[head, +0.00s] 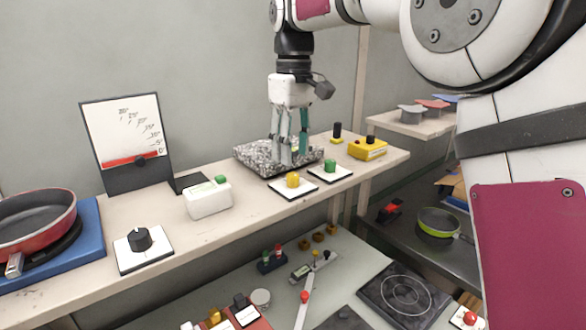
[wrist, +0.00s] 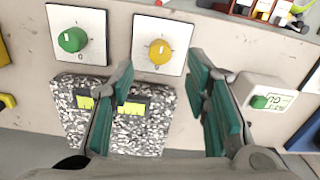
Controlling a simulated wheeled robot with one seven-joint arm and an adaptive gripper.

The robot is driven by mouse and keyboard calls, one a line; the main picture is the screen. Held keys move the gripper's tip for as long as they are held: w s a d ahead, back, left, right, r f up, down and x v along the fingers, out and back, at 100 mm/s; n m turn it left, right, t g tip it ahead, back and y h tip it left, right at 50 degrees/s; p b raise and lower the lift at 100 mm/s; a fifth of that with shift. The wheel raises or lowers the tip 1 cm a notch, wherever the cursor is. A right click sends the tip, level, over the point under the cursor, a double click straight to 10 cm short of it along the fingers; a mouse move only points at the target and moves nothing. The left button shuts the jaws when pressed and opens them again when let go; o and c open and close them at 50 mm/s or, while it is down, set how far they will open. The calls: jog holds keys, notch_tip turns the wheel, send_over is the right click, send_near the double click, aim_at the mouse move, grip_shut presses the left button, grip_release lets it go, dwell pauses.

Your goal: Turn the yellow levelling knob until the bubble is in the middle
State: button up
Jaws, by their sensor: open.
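The yellow knob (head: 292,180) sits on a white dial plate at the front of the shelf, before a speckled stone slab (head: 250,156). In the wrist view the yellow knob (wrist: 160,52) shows between and beyond my fingertips, with nothing touching it. The slab (wrist: 150,130) carries two yellow-green level vials, one at left (wrist: 85,102) and one at right (wrist: 134,108), partly behind my left finger. The bubbles are too small to place. My gripper (head: 293,152) is open and empty, pointing down over the slab; its teal fingers (wrist: 160,82) are spread wide in the wrist view.
A green knob (head: 330,166) on its own plate stands right of the yellow one. A white box with a green button (head: 208,200) stands to the left. A yellow block (head: 367,148) lies to the right. A lower bench holds other items.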

aim_at(293, 174)
jog(key=shift+f+p, duration=0.55)
jog(key=shift+f, duration=2.25)
jog(key=shift+c, duration=0.3)
grip_shut()
